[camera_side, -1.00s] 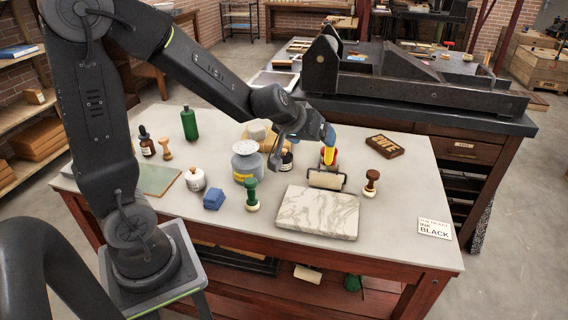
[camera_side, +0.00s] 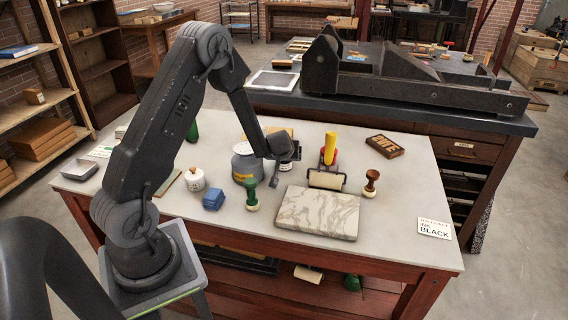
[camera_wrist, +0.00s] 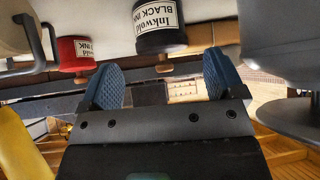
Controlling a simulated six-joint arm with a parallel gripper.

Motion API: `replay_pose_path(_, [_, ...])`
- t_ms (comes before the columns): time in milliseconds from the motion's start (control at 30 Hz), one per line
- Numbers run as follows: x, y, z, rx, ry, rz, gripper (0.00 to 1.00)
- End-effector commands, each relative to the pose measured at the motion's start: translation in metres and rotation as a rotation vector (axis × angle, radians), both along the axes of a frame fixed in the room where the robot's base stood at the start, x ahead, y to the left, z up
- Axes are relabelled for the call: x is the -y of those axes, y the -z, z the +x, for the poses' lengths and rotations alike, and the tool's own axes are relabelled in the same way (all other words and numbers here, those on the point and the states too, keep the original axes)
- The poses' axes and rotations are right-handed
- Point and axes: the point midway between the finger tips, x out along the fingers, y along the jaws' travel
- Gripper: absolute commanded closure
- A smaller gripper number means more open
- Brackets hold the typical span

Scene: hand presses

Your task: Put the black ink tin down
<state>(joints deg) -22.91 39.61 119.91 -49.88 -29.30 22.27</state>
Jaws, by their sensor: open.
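My gripper (camera_wrist: 163,86) is open, its two blue-padded fingers apart with nothing between them. The black ink tin (camera_wrist: 161,22) shows past the fingertips at the top of the wrist view, its white label readable and its upper part cut off. It is apart from both fingers. In the side view my gripper (camera_side: 284,148) is beside the large grey can, and the tin (camera_side: 289,166) is mostly hidden behind it, only a bit of pale label showing. I cannot clearly tell what the tin rests on.
A red ink tin (camera_wrist: 76,53) is left of the black one in the wrist view. The grey can (camera_side: 245,165), green-handled stamp (camera_side: 251,192), blue block (camera_side: 213,199) and yellow-handled roller (camera_side: 329,150) crowd the area. A marble slab (camera_side: 317,212) lies in front. The table's right front is clear, with a BLACK INK card (camera_side: 434,228).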

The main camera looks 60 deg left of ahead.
Motion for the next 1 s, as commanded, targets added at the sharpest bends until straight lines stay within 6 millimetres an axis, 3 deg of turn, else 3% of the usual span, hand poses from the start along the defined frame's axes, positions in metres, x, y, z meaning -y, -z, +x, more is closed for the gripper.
replay_pose_path(500, [-0.033,0.04,0.02,-0.001,0.001,-0.003,0.12])
replay_pose_path(767, [-0.034,0.041,0.022,0.001,0.003,-0.003,0.12])
replay_pose_path(1000, [-0.034,0.041,0.021,0.001,0.002,-0.003,0.33])
